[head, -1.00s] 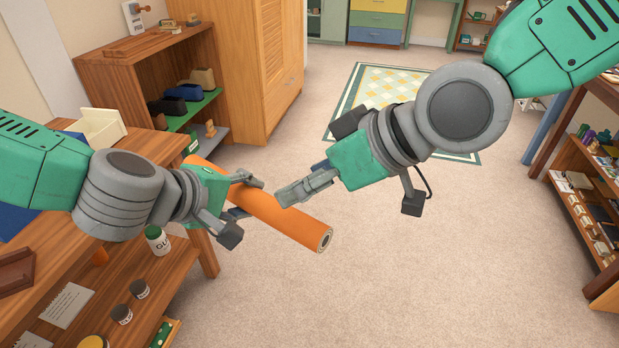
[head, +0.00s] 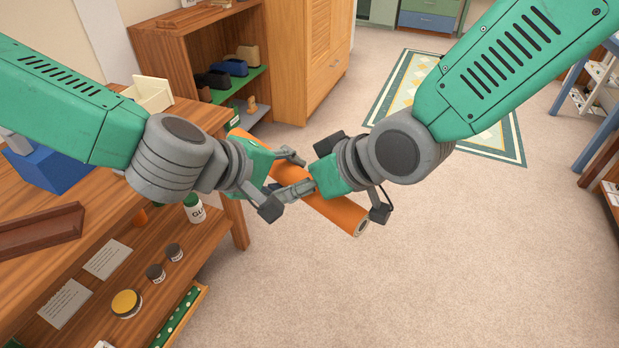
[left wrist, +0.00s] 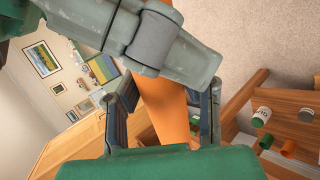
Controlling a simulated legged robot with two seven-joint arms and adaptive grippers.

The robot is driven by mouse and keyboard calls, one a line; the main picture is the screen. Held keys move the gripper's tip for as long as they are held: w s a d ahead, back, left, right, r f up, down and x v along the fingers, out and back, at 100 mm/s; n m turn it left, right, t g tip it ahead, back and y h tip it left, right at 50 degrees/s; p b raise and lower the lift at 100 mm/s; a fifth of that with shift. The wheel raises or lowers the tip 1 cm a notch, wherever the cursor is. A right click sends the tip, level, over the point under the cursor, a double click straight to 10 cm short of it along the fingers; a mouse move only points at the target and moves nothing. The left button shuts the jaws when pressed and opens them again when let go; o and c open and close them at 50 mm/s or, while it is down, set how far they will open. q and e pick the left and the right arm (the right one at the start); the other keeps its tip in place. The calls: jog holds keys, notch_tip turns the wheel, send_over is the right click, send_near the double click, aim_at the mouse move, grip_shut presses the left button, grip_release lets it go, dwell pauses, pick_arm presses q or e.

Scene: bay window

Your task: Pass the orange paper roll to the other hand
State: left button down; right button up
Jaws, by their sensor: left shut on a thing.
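The orange paper roll (head: 335,211) is held in the air at a slant in the head view, its open end toward the lower right. My left gripper (head: 284,172) is shut on its upper-left part. In the left wrist view the roll (left wrist: 165,108) runs between the two left fingers. My right gripper (head: 296,187) is at the roll, close beside the left one. One of its fingers lies across the roll in the left wrist view (left wrist: 150,42). The other right finger is hidden, so I cannot tell whether it grips.
A wooden workbench (head: 215,120) stands at the left, with a glue bottle (head: 194,208) and several jars on its lower shelf. A wooden shelf unit (head: 175,45) and a cabinet (head: 318,60) stand behind. The carpet floor (head: 430,260) at the right is clear.

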pick_arm(q)
jog(key=shift+d, duration=0.1)
pick_arm(e)
jog(key=c, duration=1.3)
pick_arm(q)
jog(key=c, duration=1)
grip_release()
jog(key=shift+s+r, duration=0.1)
